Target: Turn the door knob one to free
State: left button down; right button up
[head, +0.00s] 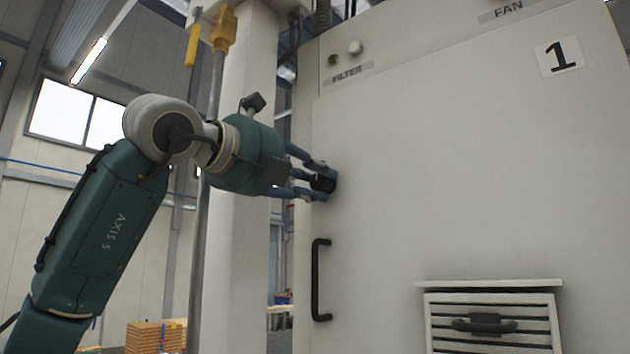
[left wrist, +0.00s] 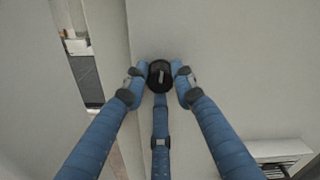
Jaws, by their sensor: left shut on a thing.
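The door knob (head: 323,183) is a small black round knob on the pale door marked 1 (head: 460,170). It sits near the door's left edge, above a black bar handle (head: 317,280). My left gripper (head: 318,181) reaches it from the left and is shut on it. In the left wrist view the knob (left wrist: 160,75) shows as a black disc with a light mark on its face, which stands nearly upright. The blue fingers of my left gripper (left wrist: 159,88) surround it, two from the sides and one from below. My right gripper is in neither view.
A louvred vent (head: 490,318) with a ledge and a black handle projects at the lower right of the door. A pale column (head: 238,240) and a pipe with a yellow valve (head: 224,28) stand left of the cabinet. The door face between knob and vent is clear.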

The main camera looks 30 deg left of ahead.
pick_arm(q)
jog(key=m, duration=0.3)
jog(key=shift+m+p, duration=0.3)
jog(key=m+p, duration=0.1)
jog(key=m, duration=0.3)
jog(key=shift+r+p, duration=0.1)
jog(key=shift+p, duration=0.2)
jog(key=m+p, duration=0.2)
jog(key=m, duration=0.3)
jog(key=shift+m, duration=0.4)
jog(key=shift+m+p, duration=0.85)
jog(key=shift+m, duration=0.65)
jog(key=c, duration=1.4)
grip_release()
